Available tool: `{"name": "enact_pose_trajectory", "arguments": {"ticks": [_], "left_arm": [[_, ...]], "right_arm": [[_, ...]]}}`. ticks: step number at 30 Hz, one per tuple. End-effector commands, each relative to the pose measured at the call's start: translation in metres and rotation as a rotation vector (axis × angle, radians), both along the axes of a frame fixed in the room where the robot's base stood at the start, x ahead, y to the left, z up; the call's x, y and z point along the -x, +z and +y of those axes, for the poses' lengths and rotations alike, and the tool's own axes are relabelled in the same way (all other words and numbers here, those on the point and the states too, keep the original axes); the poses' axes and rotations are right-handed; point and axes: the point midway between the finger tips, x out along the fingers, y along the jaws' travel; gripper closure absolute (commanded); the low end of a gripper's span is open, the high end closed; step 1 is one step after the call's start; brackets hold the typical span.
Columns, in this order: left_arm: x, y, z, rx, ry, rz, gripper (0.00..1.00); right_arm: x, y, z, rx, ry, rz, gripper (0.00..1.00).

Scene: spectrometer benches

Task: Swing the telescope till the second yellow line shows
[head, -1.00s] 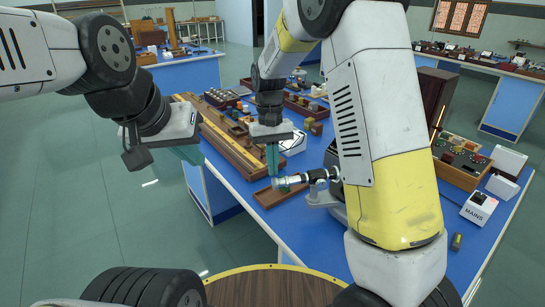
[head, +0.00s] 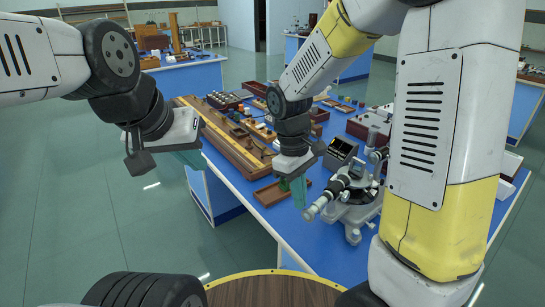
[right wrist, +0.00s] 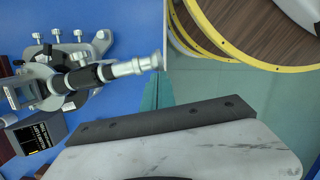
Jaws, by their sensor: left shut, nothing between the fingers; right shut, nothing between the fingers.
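The spectrometer (head: 357,212) stands on the blue bench, partly behind my right arm. Its telescope (head: 332,194), a black and silver tube, points its eyepiece end toward the near left. The telescope (right wrist: 105,73) also shows in the right wrist view, with its silver eyepiece end toward the fingers. My right gripper (head: 298,192) is shut and empty, its green fingers just left of the eyepiece end. I cannot tell if they touch it. My left gripper (head: 192,158) is shut and empty, left of the bench. A small display (right wrist: 38,138) has a dark screen with yellowish marks, too small to read.
A shallow wooden tray (head: 271,194) lies left of my right gripper. A long wooden rail (head: 235,145) runs along the bench's left edge. A dark red box (head: 370,124) stands behind the spectrometer. The floor left of the bench is clear.

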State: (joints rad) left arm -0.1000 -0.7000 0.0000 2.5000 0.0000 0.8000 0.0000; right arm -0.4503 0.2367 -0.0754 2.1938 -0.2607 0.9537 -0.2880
Motion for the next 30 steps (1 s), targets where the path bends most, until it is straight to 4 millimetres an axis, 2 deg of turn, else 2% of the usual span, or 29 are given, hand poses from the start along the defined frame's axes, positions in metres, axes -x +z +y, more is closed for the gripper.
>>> {"name": "enact_pose_trajectory", "arguments": {"ticks": [5, 11, 30], "left_arm": [[0.000, 0.000, 0.000, 0.000, 0.000, 0.000, 1.00], [0.000, 0.000, 0.000, 0.000, 0.000, 0.000, 1.00], [0.000, 0.000, 0.000, 0.000, 0.000, 0.000, 1.00]], "right_arm": [[0.016, 0.000, -0.016, -0.001, 0.080, 0.000, 1.00], [0.024, 0.000, -0.025, 0.000, 0.128, 0.000, 1.00], [0.024, 0.003, -0.024, -0.001, 0.140, -0.002, 1.00]]}}
